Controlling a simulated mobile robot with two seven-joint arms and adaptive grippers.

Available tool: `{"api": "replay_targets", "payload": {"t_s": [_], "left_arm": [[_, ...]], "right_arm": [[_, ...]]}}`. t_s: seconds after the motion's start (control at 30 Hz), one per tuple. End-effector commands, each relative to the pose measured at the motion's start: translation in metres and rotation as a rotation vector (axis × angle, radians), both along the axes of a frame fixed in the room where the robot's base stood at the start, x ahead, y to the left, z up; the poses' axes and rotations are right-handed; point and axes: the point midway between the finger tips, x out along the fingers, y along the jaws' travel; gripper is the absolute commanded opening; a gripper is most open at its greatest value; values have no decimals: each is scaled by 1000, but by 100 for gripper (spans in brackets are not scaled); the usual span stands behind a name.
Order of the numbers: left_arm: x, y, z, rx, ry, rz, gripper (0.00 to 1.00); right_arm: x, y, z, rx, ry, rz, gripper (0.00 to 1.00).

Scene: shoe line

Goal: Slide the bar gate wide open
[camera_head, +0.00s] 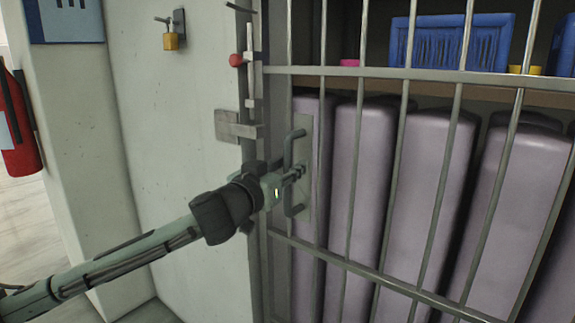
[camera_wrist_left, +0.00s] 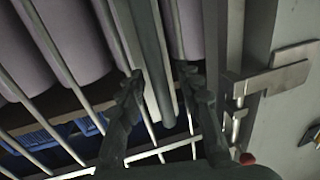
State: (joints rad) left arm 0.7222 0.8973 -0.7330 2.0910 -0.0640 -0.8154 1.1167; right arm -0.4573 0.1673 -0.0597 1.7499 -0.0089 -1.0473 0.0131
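The bar gate (camera_head: 400,110) is a grey metal grid in front of tall purple padded shapes. Its left edge stands close beside the wall post. A grey pull handle (camera_head: 290,208) sits on a plate near that edge. My left gripper (camera_head: 297,172) is at the handle's middle and covers part of it. In the left wrist view its two fingers (camera_wrist_left: 162,80) are apart, one on each side of a long grey bar that looks like the handle. I cannot tell whether they touch it. My right gripper is out of view.
A metal latch plate (camera_head: 235,128) and a rod with a red knob (camera_head: 237,60) are at the post. A yellow padlock (camera_head: 170,41) hangs on the wall. A red extinguisher (camera_head: 18,125) is at far left. Blue baskets (camera_head: 450,42) stand on a shelf behind the bars.

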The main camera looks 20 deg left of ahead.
Motion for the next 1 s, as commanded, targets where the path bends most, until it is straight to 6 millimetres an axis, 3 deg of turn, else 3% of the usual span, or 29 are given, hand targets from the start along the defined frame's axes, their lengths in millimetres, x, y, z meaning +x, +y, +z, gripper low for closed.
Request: {"api": "replay_targets", "payload": {"t_s": [0.17,0.47,1.0], "left_arm": [[0,0,0,0,0,0,35],[0,0,0,0,0,0,0],[0,3,0,0,0,1,0]], "right_arm": [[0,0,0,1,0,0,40],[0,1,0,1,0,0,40],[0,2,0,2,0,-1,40]]}}
